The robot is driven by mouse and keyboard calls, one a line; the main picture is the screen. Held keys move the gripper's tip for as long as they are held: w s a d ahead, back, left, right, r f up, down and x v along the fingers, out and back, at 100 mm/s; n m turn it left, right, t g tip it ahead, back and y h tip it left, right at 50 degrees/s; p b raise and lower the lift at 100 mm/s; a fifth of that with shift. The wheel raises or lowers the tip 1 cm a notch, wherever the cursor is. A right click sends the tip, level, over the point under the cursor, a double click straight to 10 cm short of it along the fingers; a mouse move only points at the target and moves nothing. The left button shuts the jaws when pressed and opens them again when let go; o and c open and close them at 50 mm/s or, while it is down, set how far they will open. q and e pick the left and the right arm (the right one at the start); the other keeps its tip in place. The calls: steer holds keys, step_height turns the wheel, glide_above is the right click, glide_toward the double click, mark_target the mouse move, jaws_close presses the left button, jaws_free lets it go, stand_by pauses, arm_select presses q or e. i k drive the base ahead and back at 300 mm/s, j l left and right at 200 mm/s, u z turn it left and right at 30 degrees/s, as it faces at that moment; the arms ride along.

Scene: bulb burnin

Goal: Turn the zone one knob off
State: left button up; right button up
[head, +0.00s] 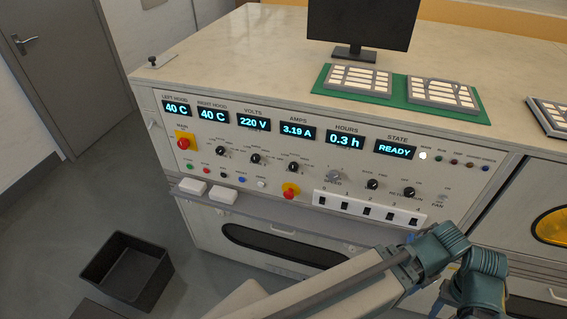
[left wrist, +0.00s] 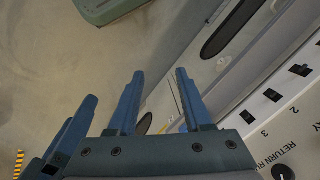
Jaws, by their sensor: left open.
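The control panel front in the head view carries a row of small black knobs: a left knob (head: 220,151), a middle knob (head: 255,158) and a right knob (head: 293,167). Their labels are too small to read, so I cannot tell which is zone one or how it is set. My left arm crosses the bottom of the head view, right of and below these knobs; its jaws do not show there. In the left wrist view my left gripper (left wrist: 160,76) is open and empty, pointing at the floor and lower cabinet. More blue finger-like parts show at that view's left edge, perhaps my right gripper.
A red stop button (head: 184,143) sits left of the knobs, another (head: 290,191) below them. A white strip of rocker switches (head: 367,210) and a return knob (head: 409,193) lie to the right. A narrow ledge (head: 250,212) juts out below. A black bin (head: 127,270) stands on the floor.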

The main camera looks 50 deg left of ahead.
mark_target(220, 150)
steer(key=u, duration=1.3)
